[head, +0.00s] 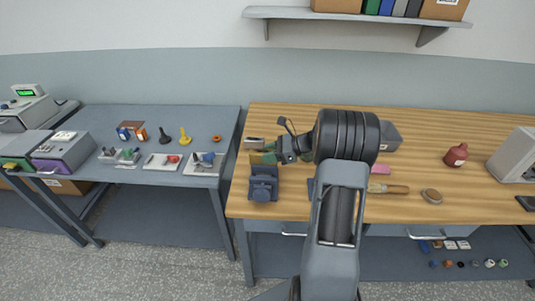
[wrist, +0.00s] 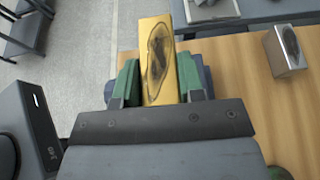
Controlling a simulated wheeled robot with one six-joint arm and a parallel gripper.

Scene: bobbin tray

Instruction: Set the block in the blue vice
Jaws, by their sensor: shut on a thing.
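The blue vice (head: 263,186) stands at the left front of the wooden bench in the head view. My gripper (head: 264,156) is just behind the vice in that picture; its height over the bench is unclear. In the wrist view its green fingers (wrist: 159,82) are shut on a yellow block (wrist: 158,55) with a dark oval mark on its face. The block stands up beyond the fingertips and looks slightly tilted. Blue surfaces show beside the fingers in the wrist view; I cannot tell whether they touch the block.
A silver block (wrist: 283,52) with a dark oval stands apart on the bench. The grey table (head: 200,112) at left holds trays and small parts, beyond a narrow gap.

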